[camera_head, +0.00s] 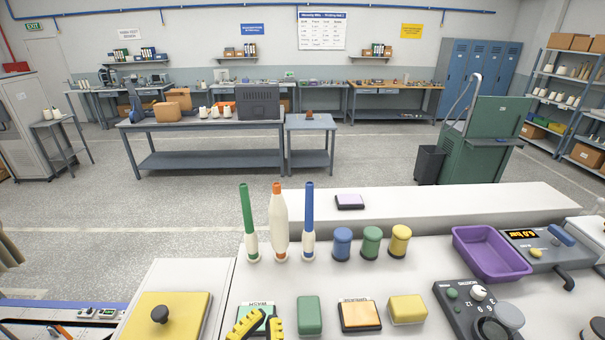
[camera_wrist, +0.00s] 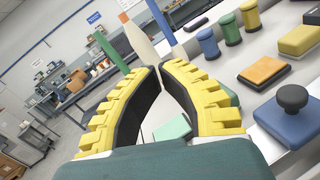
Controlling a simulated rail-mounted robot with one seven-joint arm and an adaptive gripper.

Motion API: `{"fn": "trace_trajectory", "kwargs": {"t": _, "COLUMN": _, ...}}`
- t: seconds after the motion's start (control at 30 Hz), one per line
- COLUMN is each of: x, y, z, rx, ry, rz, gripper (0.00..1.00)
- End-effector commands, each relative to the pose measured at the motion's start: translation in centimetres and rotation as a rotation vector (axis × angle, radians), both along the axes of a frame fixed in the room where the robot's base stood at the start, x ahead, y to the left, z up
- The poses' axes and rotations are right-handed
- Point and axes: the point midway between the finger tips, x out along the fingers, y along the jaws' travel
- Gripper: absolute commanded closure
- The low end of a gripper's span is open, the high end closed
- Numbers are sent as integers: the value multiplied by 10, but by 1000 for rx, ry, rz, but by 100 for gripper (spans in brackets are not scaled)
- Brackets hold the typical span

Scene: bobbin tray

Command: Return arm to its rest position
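My gripper (camera_head: 262,322) is at the bottom edge of the head view, over the near part of the white worktop. In the wrist view my gripper (camera_wrist: 162,70) shows two ribbed yellow fingers with dark inner pads. Their tips are close together with a gap between them, and nothing is held. A green block (camera_head: 309,315) lies just right of the fingers in the head view, and a pale green-topped pad (camera_head: 247,320) is partly hidden behind them. The rest of my arm is out of view.
Tall bobbins in green (camera_head: 248,222), orange-tipped white (camera_head: 280,225) and blue (camera_head: 308,222) stand beyond the gripper. Short spools, including a yellow one (camera_head: 400,241), stand to their right, near a purple tray (camera_head: 490,254). A yellow panel (camera_head: 185,312) lies left.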

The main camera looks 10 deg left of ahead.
Motion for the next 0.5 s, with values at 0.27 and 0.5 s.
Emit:
{"fn": "trace_trajectory", "kwargs": {"t": 0.27, "x": 2, "y": -194, "z": 132, "rx": 1042, "ry": -348, "rz": -99, "gripper": 100}}
{"fn": "trace_trajectory", "kwargs": {"t": 0.5, "x": -29, "y": -210, "z": 193, "rx": 2044, "ry": -406, "rz": 307, "gripper": 100}}
